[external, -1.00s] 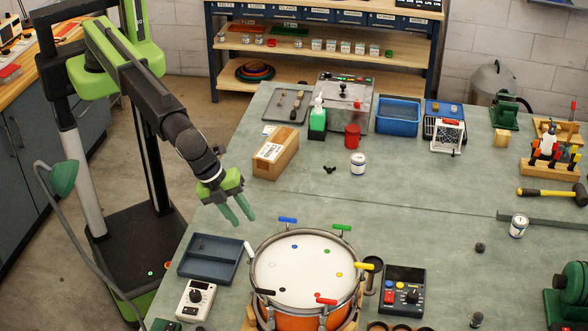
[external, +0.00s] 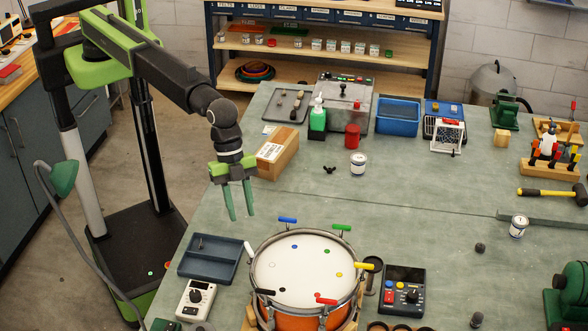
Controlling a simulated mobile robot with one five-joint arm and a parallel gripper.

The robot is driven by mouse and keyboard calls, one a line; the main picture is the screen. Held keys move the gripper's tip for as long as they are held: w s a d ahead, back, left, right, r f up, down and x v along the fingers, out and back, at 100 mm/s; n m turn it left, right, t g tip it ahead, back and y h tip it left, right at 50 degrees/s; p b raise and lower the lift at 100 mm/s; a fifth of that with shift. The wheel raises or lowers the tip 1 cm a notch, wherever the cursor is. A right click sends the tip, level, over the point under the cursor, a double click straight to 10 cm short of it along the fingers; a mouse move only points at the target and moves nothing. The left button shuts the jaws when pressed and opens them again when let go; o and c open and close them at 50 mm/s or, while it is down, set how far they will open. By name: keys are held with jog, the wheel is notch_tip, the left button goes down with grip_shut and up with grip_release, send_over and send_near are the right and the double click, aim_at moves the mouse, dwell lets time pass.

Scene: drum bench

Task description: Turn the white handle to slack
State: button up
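The drum (external: 304,272) stands on the bench at the bottom centre, with a white head and coloured handles around its rim. The white handle (external: 249,249) sticks up at the rim's left side. Blue (external: 287,220), green (external: 341,228), yellow (external: 363,266), red (external: 326,301) and black (external: 265,292) handles are spaced around the rest. My gripper (external: 241,218) points downward above the bench, behind the white handle in the picture and apart from it. Its two green fingers are spread with a gap between them, and nothing is in it.
A blue-grey tray (external: 211,259) and a white dial box (external: 196,299) lie left of the drum. A black control box (external: 403,290) stands to its right. A cardboard box (external: 277,152) is behind my gripper. The bench middle is mostly clear.

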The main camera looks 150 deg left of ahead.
aim_at(249, 247)
jog(key=b+x, duration=0.9)
jog(key=x, duration=0.2)
jog(key=shift+f, duration=0.3)
jog(key=shift+r, duration=0.1)
grip_shut()
